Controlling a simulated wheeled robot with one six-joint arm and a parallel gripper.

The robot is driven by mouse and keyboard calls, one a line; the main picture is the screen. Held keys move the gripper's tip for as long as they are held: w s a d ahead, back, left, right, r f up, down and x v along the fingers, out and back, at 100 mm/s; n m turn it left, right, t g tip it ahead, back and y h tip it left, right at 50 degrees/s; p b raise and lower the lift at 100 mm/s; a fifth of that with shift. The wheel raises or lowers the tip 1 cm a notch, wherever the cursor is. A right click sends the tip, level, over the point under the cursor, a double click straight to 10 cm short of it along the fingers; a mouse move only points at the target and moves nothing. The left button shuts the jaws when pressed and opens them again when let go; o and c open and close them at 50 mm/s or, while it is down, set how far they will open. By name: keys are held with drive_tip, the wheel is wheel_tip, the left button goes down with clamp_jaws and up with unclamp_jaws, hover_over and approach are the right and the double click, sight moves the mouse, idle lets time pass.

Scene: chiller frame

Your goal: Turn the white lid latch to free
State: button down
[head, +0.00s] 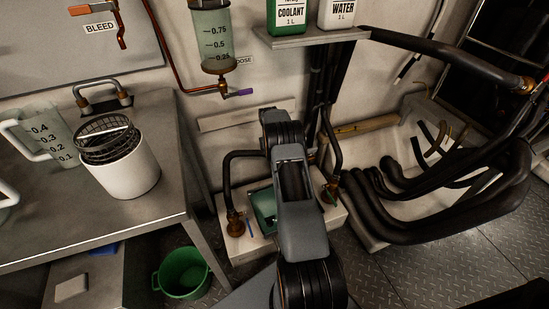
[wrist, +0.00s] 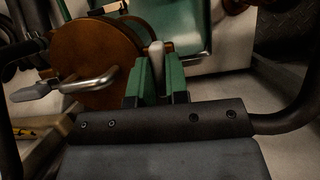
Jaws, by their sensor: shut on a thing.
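In the wrist view, the green fingers of my gripper (wrist: 157,78) are shut on the white lid latch (wrist: 156,52), a small upright pale piece whose rounded top shows between the fingertips. Its lower part is hidden by the fingers. Just left of it is a round copper-brown disc (wrist: 108,45) with a bent metal handle (wrist: 92,83). In the head view, my own arm covers the gripper and the latch.
A green open box (head: 263,207) sits on a pale block beside my arm. Black hoses (head: 440,215) fill the right side. A steel table (head: 60,225) with a white canister (head: 125,178) stands left; a green bucket (head: 183,275) is on the floor.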

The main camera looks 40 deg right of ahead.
drive_tip(key=shift+w+n, duration=0.1)
drive_tip(key=shift+n, duration=0.2)
idle(0.4)
drive_tip(key=c, duration=1.1)
unclamp_jaws()
